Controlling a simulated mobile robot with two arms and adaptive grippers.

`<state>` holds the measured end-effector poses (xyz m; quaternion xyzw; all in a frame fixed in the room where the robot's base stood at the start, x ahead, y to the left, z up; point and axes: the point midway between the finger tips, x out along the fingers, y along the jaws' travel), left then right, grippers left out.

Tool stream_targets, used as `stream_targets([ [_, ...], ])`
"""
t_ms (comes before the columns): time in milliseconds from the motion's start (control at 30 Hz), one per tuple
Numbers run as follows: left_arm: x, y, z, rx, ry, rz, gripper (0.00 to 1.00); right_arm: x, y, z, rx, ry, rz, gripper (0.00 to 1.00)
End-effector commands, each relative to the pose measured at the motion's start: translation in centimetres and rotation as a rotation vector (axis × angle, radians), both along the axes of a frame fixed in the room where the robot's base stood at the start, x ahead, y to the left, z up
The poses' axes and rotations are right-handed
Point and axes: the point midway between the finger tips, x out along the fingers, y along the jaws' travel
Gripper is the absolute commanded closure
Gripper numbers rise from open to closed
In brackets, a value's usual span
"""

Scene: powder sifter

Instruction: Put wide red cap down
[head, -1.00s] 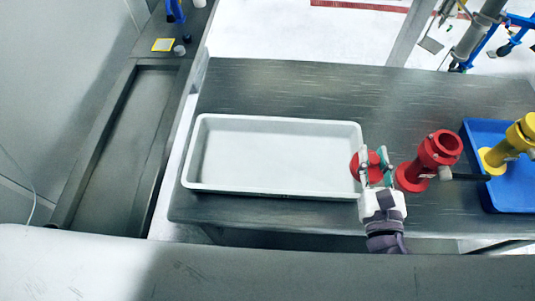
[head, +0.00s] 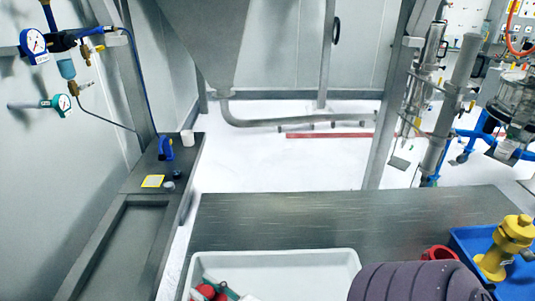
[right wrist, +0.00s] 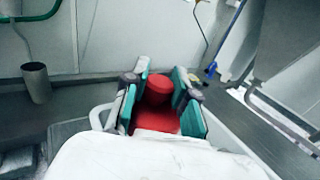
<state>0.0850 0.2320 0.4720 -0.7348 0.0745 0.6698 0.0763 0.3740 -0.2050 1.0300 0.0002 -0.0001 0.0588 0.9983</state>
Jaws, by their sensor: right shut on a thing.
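The wide red cap (head: 204,292) shows at the bottom edge of the head view, inside the outline of the white tray (head: 275,253). My right gripper (head: 220,289) is at the cap, partly cut off by the frame. In the right wrist view, the teal-padded fingers of my right gripper (right wrist: 158,98) are shut around the red cap (right wrist: 157,120), one on each side. Whether the cap touches the tray floor cannot be told. My left gripper is in neither current view.
A blue tray (head: 463,236) with a yellow fitting (head: 505,245) stands at the right. A red fitting (head: 438,252) stands beside it, partly hidden by my purple-sleeved arm. The grey table (head: 300,215) is bare behind the white tray. A side counter (head: 115,245) runs along the left.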

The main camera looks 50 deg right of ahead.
Motion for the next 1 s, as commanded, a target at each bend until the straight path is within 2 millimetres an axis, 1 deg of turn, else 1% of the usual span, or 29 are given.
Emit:
stream_targets([
  [267, 0.0, 0.2, -0.1, 0.003, -0.001, -0.002, 0.6, -1.3, -2.0, -1.4, -0.004, 0.003, 0.127, 0.97],
  [367, 0.2, 0.3, -0.1, 0.004, -0.002, -0.002, 0.6, -2.2, -3.0, -1.6, -0.006, 0.003, 0.195, 0.97],
  [433, 0.3, 0.3, -0.2, 0.004, -0.003, -0.002, 0.6, -3.1, -4.0, -1.5, -0.008, 0.005, 0.257, 0.97],
  [567, 0.3, 0.3, -0.3, 0.005, -0.003, -0.002, 0.6, -5.4, -6.2, -0.2, -0.01, 0.007, 0.395, 0.97],
  [633, 0.3, 0.3, -0.3, 0.005, -0.003, -0.002, 0.6, -6.5, -7.2, 0.9, -0.008, 0.006, 0.46, 0.97],
  [733, 0.3, 0.3, -0.4, 0.005, -0.003, -0.002, 0.6, -7.9, -8.2, 2.5, -0.005, 0.003, 0.534, 0.97],
  [867, 0.2, 0.3, -0.4, 0.004, -0.003, -0.002, 0.6, -8.8, -8.7, 3.7, -0.001, 0.001, 0.581, 0.97],
  [1000, 0.2, 0.3, -0.3, 0.004, -0.002, -0.002, 0.6, -8.7, -8.8, 3.9, 0.002, -0.002, 0.592, 0.97],
])
